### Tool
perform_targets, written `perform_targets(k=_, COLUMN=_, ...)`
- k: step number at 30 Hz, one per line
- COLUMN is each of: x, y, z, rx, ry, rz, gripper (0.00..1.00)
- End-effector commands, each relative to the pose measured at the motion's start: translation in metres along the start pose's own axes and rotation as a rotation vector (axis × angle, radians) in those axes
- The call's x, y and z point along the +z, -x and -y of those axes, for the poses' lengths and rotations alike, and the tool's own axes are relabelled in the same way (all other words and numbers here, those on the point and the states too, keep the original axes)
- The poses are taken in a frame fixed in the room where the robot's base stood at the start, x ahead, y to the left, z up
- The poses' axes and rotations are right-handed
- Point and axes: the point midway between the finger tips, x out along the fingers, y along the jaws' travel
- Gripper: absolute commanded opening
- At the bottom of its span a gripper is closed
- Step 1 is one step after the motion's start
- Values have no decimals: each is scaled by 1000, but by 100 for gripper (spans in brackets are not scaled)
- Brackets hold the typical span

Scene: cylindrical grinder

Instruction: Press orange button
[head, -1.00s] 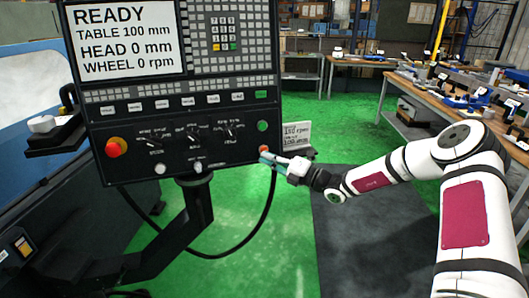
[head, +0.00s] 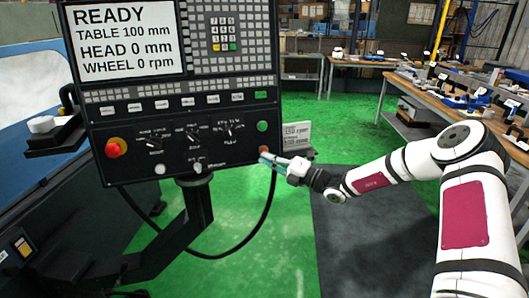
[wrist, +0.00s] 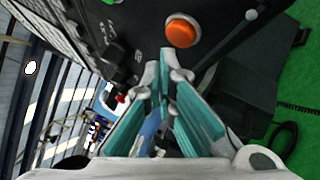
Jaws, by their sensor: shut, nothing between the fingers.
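In the head view only a sliver of the orange button (head: 264,149) shows at the panel's lower right, just above the fingertips. My gripper (head: 265,158) is shut and empty, its fingertips at the lower right edge of the panel. In the wrist view my gripper (wrist: 163,62) has its fingertips together a little below the button. A gap shows between tips and button in that picture; whether they touch the panel I cannot tell.
A green button (head: 263,126) sits just above the orange one. A red emergency knob (head: 115,148) is at the panel's lower left. The screen (head: 127,40) reads READY. A small sign (head: 297,135) stands right behind the panel. A black cable hangs below.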

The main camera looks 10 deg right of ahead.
Motion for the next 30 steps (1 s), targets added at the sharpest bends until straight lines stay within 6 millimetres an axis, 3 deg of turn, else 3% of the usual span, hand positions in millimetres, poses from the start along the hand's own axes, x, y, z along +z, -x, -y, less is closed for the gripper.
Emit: perform_targets(k=30, x=6, y=-8, z=6, rx=0, ry=1, rz=0, gripper=0)
